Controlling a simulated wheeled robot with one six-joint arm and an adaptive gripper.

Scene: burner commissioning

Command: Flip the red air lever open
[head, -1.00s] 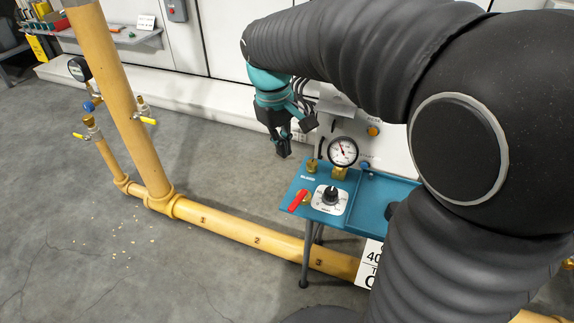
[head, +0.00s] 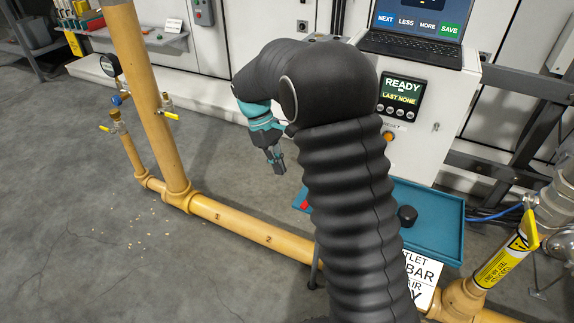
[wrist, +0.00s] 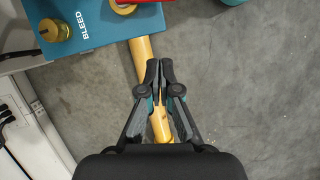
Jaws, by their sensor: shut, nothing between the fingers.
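The red air lever (head: 304,204) is on the left end of the teal bench panel (head: 299,196), mostly hidden behind my arm in the head view. Only a thin red strip of it (wrist: 132,1) shows at the top edge of the wrist view, so its full angle is not visible. My gripper (head: 279,171) is shut and empty, pointing down. In the head view it is up and to the left of the lever, apart from it. In the wrist view the shut fingertips (wrist: 160,64) are over the floor and pipe, outside the panel's edge.
A brass fitting (wrist: 53,30) stands on the panel by the BLEED label. A yellow pipe (head: 240,228) runs along the floor below. A black knob (head: 407,214) is on the teal tray. A READY display (head: 402,94) and a laptop (head: 415,40) stand behind.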

